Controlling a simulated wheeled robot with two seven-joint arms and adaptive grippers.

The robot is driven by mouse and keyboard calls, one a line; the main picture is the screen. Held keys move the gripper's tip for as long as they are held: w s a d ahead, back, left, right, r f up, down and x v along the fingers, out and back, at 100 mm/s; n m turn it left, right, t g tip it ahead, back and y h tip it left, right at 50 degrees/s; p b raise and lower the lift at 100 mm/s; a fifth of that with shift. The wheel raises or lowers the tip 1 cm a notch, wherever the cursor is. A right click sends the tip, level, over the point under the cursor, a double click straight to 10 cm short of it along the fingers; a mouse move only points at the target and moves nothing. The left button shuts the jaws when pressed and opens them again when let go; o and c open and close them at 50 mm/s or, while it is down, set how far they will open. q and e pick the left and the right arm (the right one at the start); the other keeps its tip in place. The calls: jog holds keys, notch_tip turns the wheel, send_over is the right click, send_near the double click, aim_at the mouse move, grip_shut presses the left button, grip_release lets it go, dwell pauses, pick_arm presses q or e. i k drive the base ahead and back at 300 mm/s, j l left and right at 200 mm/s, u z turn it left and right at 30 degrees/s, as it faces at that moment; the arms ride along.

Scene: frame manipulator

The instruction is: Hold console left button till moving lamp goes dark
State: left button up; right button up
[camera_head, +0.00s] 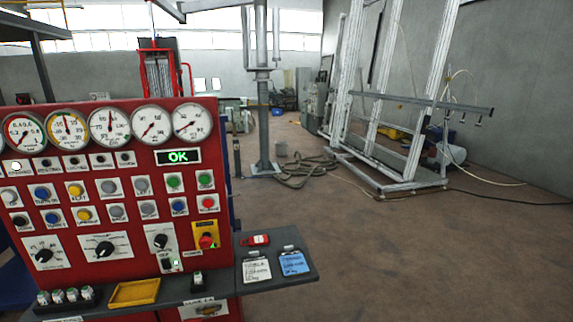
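The red console (130,238) fills the left of the head view, tilted toward me. Its panel has two rows of coloured push buttons; their small labels are too blurred for me to tell surely which is the left button. Above them runs a row of small indicator lamps. The leftmost lamp (15,167) looks bright white, and the others, such as the middle lamp (74,162), look dark. I cannot tell surely which is the moving lamp. A display (178,156) reads OK in green. Neither gripper is in view.
Several dial gauges (110,126) top the console, with rotary knobs (104,249) and a red emergency stop (206,241) below the buttons. A shelf holds a yellow tray (134,292) and tags (293,262). A white metal frame (385,180) stands at the right; open floor lies before it.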

aim_at(141, 185)
jog(key=u, duration=1.25)
